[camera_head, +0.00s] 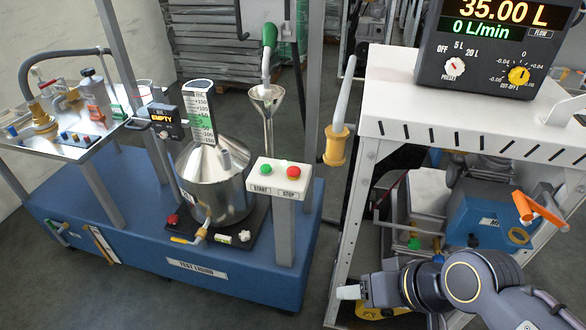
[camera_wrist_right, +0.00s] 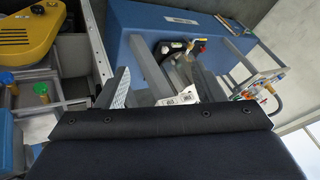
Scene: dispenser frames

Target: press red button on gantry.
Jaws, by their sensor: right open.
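The red button (camera_head: 293,172) sits on the right of a white panel (camera_head: 285,182) on a grey post, above the label STOP. A green button (camera_head: 266,169) labelled START is beside it on the left. The panel stands at the front of the blue base labelled TEST LIQUID. My right gripper (camera_head: 349,292) is at the lower right in the head view, lower than the panel and apart from it. It is open, and no object shows in it. My left gripper is not in view. I cannot make out the red button in the right wrist view.
A steel vessel (camera_head: 212,183) and a funnel (camera_head: 266,102) stand behind the panel. A white frame (camera_head: 380,75) carrying a black display (camera_head: 490,45) stands at right, close to my right arm. Bare floor lies in front of the blue base (camera_head: 200,259).

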